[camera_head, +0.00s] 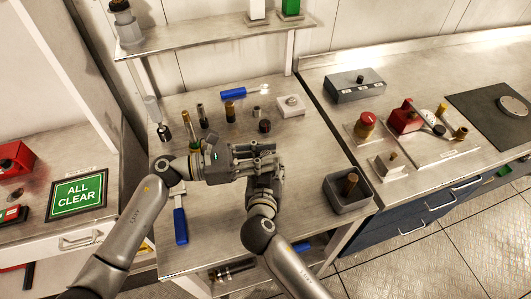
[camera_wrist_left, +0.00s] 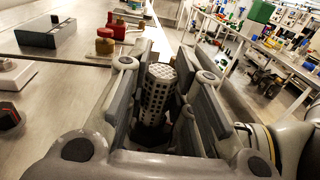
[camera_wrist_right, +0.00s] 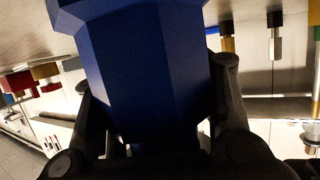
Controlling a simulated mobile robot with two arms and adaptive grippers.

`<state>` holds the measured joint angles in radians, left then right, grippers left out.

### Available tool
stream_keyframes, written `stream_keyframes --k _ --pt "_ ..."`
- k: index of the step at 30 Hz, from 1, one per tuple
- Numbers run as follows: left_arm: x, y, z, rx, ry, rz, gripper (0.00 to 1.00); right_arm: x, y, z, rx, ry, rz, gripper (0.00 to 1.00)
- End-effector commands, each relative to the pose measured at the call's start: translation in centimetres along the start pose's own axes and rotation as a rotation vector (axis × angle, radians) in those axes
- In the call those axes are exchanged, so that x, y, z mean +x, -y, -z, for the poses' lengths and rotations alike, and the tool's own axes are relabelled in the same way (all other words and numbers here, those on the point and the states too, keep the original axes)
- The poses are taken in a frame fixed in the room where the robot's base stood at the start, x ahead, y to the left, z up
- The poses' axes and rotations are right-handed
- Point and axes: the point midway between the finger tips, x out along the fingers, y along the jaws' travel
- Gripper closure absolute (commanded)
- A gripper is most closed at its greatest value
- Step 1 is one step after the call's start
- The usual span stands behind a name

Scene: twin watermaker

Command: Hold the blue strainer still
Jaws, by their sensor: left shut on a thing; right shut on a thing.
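The blue strainer (camera_wrist_right: 150,75) fills the middle of the right wrist view, upright between the fingers of my right gripper (camera_head: 264,180), which is shut on it. In the left wrist view a grey perforated cylinder (camera_wrist_left: 158,92) stands between the fingers of my left gripper (camera_head: 262,160), which is shut on it. In the head view both grippers meet above the middle of the bench and hide the strainer and the cylinder. I cannot tell there how the two parts touch.
A blue-handled tool (camera_head: 180,222) lies at the front left. A grey bin (camera_head: 345,196) stands at the right edge. A green ALL CLEAR sign (camera_head: 77,196) is on the left counter.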

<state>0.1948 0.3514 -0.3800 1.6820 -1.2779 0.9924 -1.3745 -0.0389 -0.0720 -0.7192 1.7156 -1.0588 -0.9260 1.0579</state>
Motion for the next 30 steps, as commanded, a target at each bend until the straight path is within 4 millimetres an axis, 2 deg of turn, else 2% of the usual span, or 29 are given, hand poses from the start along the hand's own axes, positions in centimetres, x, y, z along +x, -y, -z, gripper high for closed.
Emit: stream_keyframes --k 1,2,7,15,19,23,30 --pt "0.0 0.0 0.3 -0.002 -0.003 0.0 0.96 0.0 0.0 -0.1 -0.001 0.002 0.0 0.89" --pt "0.0 0.0 0.3 -0.001 -0.003 0.0 0.75 0.0 0.0 -0.1 -0.001 0.002 0.0 0.89" --pt "0.0 0.1 0.4 -0.002 -0.005 0.003 0.53 0.0 0.0 -0.1 -0.001 0.002 0.0 0.89" --pt "0.0 0.4 0.7 -0.005 -0.01 0.008 0.53 0.0 0.0 -0.1 0.0 0.002 -0.001 0.89" --pt "-0.8 0.4 0.8 -0.006 -0.012 0.008 0.53 0.1 -0.1 0.0 0.002 0.002 -0.001 0.89" --pt "-3.0 0.3 0.9 -0.005 -0.018 0.003 0.53 0.1 -0.1 0.0 0.004 0.002 -0.003 0.89" --pt "-8.3 0.1 0.7 -0.003 -0.015 -0.003 0.53 0.1 -0.1 0.0 0.003 0.0 -0.003 0.89"
